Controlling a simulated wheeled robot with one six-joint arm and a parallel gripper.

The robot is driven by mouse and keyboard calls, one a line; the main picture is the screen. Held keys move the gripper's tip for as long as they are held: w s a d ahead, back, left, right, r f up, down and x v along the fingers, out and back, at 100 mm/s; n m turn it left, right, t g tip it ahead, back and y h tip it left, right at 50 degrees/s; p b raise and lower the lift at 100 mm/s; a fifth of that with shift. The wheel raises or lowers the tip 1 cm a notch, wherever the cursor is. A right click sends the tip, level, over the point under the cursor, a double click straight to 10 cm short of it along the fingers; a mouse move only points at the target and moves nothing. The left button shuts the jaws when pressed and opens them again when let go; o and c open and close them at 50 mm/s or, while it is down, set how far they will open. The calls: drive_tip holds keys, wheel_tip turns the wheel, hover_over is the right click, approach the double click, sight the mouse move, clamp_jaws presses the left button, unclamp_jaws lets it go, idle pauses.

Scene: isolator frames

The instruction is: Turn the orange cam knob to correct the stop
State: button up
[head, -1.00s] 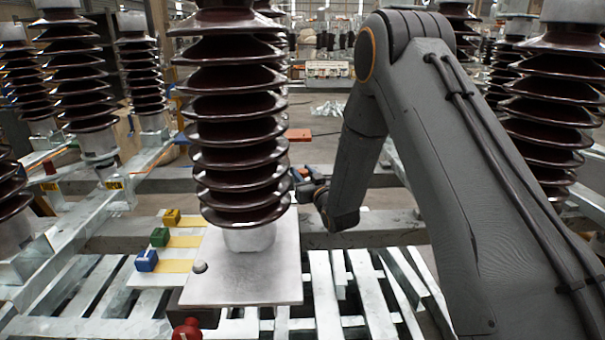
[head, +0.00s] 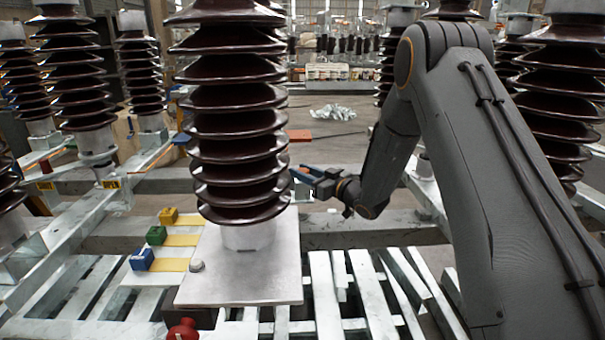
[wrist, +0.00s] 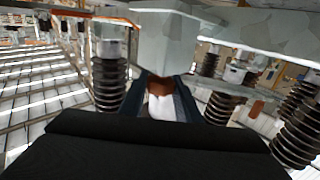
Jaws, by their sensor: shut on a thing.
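My gripper (head: 300,176), with blue fingers, is just right of the large brown ribbed insulator (head: 240,120) in the head view, its tips partly behind it. In the wrist view the two fingers of my gripper (wrist: 162,80) close on a small orange-brown piece (wrist: 158,88), which looks like the orange cam knob. A white patch shows below it between the fingers. A pale grey metal block (wrist: 170,40) stands right beyond the fingertips. The knob is not clearly visible in the head view, and its angle and the stop cannot be made out.
A red knob (head: 183,330) is at the front. Slatted metal beams lie below. More insulators stand left (head: 75,75) and right (head: 550,100).

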drive_tip(key=shift+r, duration=0.1)
drive_tip(key=o, duration=1.1)
drive_tip(key=shift+d, duration=0.1)
drive_tip(key=v, duration=0.7)
drive_tip(key=shift+s+d, duration=0.15)
drive_tip(key=shift+s, duration=0.2)
drive_tip(key=shift+d, duration=0.1)
